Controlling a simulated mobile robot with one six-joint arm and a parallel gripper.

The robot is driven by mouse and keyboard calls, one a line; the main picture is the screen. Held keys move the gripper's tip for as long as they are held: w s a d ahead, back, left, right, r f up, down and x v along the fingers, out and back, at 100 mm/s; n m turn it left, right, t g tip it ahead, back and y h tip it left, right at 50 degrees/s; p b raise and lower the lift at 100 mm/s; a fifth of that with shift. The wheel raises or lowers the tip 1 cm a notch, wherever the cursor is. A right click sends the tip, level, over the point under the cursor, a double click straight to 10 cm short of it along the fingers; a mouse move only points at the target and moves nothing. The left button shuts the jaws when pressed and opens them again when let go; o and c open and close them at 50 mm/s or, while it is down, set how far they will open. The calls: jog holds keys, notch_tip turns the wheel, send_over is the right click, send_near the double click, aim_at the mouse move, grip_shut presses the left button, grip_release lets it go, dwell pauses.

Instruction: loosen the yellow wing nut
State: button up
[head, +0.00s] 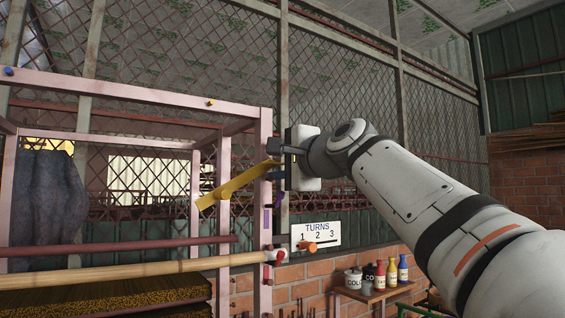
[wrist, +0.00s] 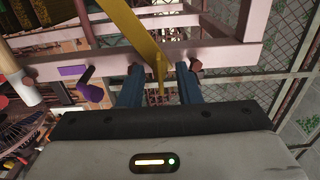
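The yellow wing nut (head: 235,185) shows in the head view as a long, flat yellow bar slanting down to the left from the pink frame's upright. In the wrist view the yellow piece (wrist: 143,30) runs from the top edge down to between my fingers, with a narrow part reaching lower. My gripper (head: 271,161) is at the bar's upper right end, beside the upright. In the wrist view its two blue fingers (wrist: 159,88) stand apart on either side of the yellow piece, with gaps at both sides. The threaded part of the nut is not visible.
The pink frame (head: 265,130) stands close to my fingers. Below are a purple handle (head: 266,218), an orange knob (head: 307,246) and a white TURNS sign (head: 317,233). A shelf (head: 375,295) at the lower right holds bottles and pots. A wooden pole (head: 130,271) crosses the lower left.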

grip_shut()
jog(key=shift+d, duration=0.15)
jog(key=shift+f+n+b, duration=0.15)
jog(key=shift+n+b, duration=0.9)
jog(key=shift+n, duration=0.85)
jog(key=n+b, duration=0.2)
jog(key=n, duration=0.3)
jog(key=shift+n, duration=0.3)
jog(key=n+b, duration=0.1)
jog(key=n, duration=0.4)
jog(key=shift+w+a+f+b, duration=0.1)
jog(key=shift+a+f+b, duration=0.1)
jog(key=shift+b, duration=0.15)
jog(key=shift+n+b, duration=0.45)
jog(key=shift+n, duration=1.95)
